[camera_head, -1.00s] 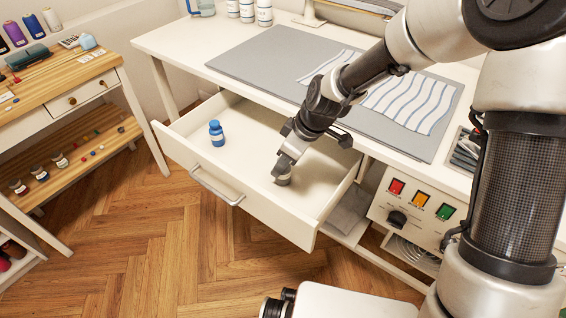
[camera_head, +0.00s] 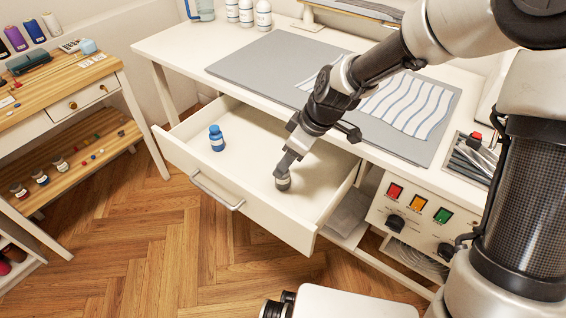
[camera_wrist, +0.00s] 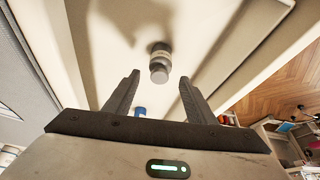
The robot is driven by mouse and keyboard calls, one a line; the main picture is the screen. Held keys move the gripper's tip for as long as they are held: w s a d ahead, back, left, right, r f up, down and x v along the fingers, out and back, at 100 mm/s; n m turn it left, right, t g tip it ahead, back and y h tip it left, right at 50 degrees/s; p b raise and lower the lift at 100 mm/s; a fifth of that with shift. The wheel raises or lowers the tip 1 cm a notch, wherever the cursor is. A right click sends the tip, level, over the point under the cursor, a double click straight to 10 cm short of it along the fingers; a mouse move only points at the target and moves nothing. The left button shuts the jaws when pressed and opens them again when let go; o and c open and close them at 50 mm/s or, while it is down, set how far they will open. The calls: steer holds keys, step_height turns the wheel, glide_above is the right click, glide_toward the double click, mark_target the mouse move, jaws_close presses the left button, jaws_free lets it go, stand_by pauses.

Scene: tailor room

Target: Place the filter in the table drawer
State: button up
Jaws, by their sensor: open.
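The filter, a small grey cylinder (camera_head: 283,183), is inside the open white table drawer (camera_head: 245,200), toward its right side. In the wrist view the filter (camera_wrist: 160,64) shows just beyond and between the fingertips, with the drawer floor (camera_wrist: 192,20) around it. My gripper (camera_head: 287,167) points down into the drawer directly above the filter. In the wrist view the two fingers of my gripper (camera_wrist: 159,78) are spread apart with nothing clamped between them. Whether the filter rests fully on the drawer floor is hard to tell.
A blue bottle (camera_head: 216,138) stands in the drawer's left part. The tabletop (camera_head: 190,48) with a grey mat (camera_head: 255,62) and striped cloth (camera_head: 420,103) is above the drawer. A control panel (camera_head: 400,212) is right of it. Wooden floor in front is clear.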

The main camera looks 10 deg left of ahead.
steer(key=p+v, duration=0.1)
steer(key=v, duration=0.7)
steer(key=shift+p, duration=0.3)
